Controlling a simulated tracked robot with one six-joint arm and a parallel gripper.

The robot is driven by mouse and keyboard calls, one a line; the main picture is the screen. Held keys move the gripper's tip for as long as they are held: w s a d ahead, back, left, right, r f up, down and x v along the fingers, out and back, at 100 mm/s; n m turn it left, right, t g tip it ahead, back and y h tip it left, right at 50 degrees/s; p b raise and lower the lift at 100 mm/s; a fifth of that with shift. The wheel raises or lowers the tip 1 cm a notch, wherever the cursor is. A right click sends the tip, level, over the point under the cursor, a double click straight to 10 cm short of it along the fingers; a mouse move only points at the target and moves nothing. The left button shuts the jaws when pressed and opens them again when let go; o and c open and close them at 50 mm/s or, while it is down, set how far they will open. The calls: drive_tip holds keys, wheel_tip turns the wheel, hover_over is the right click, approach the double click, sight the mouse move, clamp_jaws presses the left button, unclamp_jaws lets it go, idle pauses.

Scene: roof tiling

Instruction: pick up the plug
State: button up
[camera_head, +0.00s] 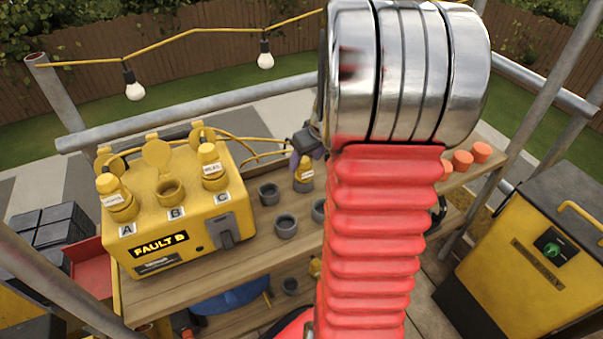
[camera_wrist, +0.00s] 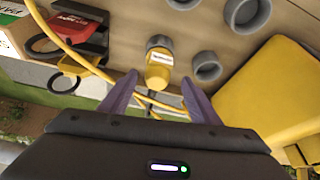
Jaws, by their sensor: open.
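A yellow plug (camera_head: 304,174) with a white label stands on the wooden bench, right of the yellow box. It also shows in the wrist view (camera_wrist: 158,70), with a grey ring at its far end and a yellow cable near it. My gripper (camera_wrist: 160,84) is open, with its purple fingers on either side of the plug's near end; I cannot tell whether they touch it. In the head view my gripper (camera_head: 302,150) is partly hidden behind my arm, just above the plug. The yellow box (camera_head: 185,215), marked FAULT B, has labelled plugs at A and C; B is empty.
Several grey cups, such as one (camera_head: 286,227), stand on the bench near the plug; one (camera_wrist: 207,66) is close to my right finger in the wrist view. Orange caps (camera_head: 462,160) sit at the bench's right end. A yellow machine (camera_head: 530,250) stands at right.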

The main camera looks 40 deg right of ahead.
sight(304, 172)
idle(0.3)
drive_tip(key=shift+d+x, duration=0.2)
drive_tip(key=shift+x, duration=2.4)
drive_tip(key=shift+w, duration=0.15)
drive_tip(key=shift+r, duration=0.1)
drive_tip(key=shift+c, duration=0.3)
drive_tip(key=c, duration=1.2)
